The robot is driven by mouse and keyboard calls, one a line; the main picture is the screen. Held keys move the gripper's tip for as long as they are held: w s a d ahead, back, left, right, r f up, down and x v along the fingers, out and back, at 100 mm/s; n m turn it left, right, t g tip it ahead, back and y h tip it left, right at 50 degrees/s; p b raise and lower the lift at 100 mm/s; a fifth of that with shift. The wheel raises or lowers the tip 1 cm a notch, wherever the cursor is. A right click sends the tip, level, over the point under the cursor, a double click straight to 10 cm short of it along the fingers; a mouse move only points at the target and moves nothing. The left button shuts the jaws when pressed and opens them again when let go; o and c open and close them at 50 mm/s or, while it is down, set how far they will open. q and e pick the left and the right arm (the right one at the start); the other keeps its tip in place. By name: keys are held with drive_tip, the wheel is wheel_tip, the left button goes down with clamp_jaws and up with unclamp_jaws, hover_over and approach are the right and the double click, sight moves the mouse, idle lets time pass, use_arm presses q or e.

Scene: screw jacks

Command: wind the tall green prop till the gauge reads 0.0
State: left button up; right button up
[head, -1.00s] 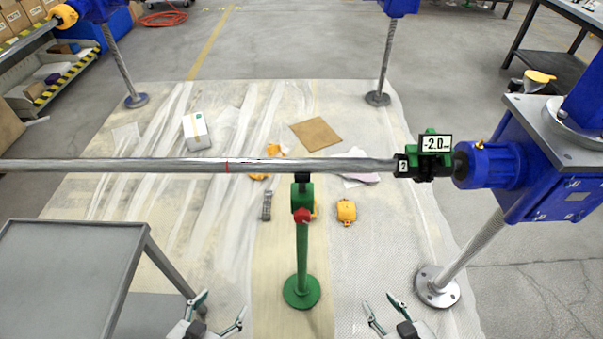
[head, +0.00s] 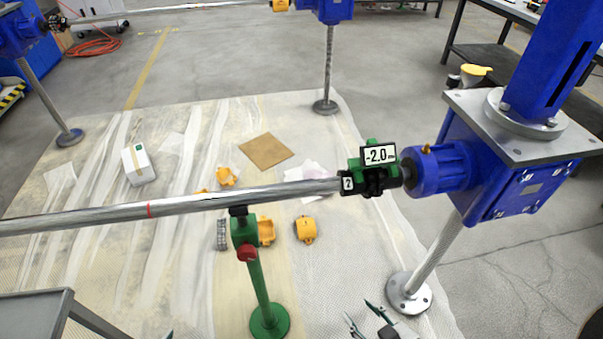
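The tall green prop (head: 258,285) stands on a round green foot on the sheeted floor. It has a red knob (head: 247,253) on its side, and its black top sits under the long steel shaft (head: 230,198). The gauge (head: 379,155) on the green clamp at the shaft's right end reads -2.0. My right gripper (head: 358,309) is at the bottom edge, right of the prop's foot, open and empty, apart from the prop. Only a tip of my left gripper (head: 168,335) shows at the bottom edge, left of the prop; the rest is out of frame.
A blue gearbox (head: 475,180) on a screw leg stands at the right. A grey cart (head: 35,312) is at the lower left.

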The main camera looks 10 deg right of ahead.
use_arm(q)
drive_tip(key=shift+s+d, duration=0.1)
drive_tip(key=shift+d, duration=0.1)
use_arm(e)
drive_tip(key=shift+s, duration=0.1)
use_arm(q)
drive_tip(key=shift+w+d+r, duration=0.1)
drive_tip(key=shift+w+r, duration=0.15)
drive_tip(key=shift+w, duration=0.3)
use_arm(e)
drive_tip(key=shift+w+d+r, duration=0.25)
drive_tip(key=shift+w+d, duration=0.1)
drive_tip(key=shift+w, duration=0.3)
